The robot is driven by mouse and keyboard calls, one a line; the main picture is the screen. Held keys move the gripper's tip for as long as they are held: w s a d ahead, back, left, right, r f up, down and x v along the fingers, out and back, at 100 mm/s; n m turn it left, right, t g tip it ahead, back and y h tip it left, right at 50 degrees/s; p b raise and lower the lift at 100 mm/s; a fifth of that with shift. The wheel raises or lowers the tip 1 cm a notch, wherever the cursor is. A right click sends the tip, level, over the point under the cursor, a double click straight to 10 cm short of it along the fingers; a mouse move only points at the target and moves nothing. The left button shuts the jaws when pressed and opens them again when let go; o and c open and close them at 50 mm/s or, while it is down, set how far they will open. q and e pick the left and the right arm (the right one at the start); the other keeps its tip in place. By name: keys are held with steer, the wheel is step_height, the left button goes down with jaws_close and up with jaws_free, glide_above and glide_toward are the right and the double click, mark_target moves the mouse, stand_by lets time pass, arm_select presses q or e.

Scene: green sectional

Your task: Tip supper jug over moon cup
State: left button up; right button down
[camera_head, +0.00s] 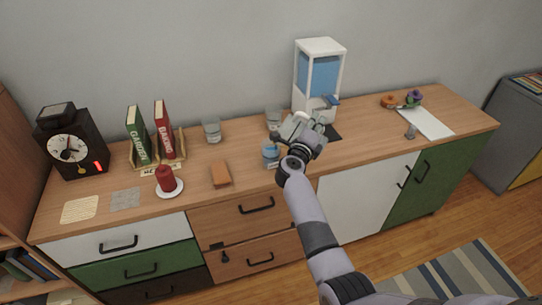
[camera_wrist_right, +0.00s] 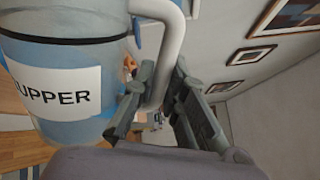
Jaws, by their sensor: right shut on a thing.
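The supper jug (camera_wrist_right: 62,85) fills the left of the right wrist view. Its white label reads "UPPER", the first letter being cut off, and it holds bluish liquid. My right gripper (camera_wrist_right: 160,98) is shut on its pale handle (camera_wrist_right: 172,45). In the head view the blue jug (camera_head: 270,154) shows just left of my right gripper (camera_head: 301,131), near the counter's front edge, and looks about upright. Two clear glass cups, one further left (camera_head: 212,130) and one behind the jug (camera_head: 273,119), stand on the counter; I cannot read a moon mark on either. My left gripper is not in view.
A white dispenser with a blue tank (camera_head: 319,75) stands behind my right gripper. A brown block (camera_head: 220,174), a red candle (camera_head: 166,180), books (camera_head: 150,130) and a black clock (camera_head: 70,142) stand to the left. The counter's right has a white sheet (camera_head: 427,122) and tape rolls (camera_head: 390,101).

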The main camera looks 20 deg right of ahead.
steer(key=shift+a+r, duration=0.1)
steer(key=shift+r, duration=0.15)
steer(key=shift+f, duration=0.3)
steer(key=f+m+b, duration=0.1)
steer(key=b, duration=0.1)
steer(key=s+d+f+m+b, duration=0.1)
steer(key=f+b, duration=0.1)
steer(key=shift+d+m, duration=0.2)
steer(key=shift+m, duration=0.1)
steer(key=shift+s+d+m, duration=0.1)
steer(key=shift+m, duration=0.2)
steer(key=shift+r, duration=0.15)
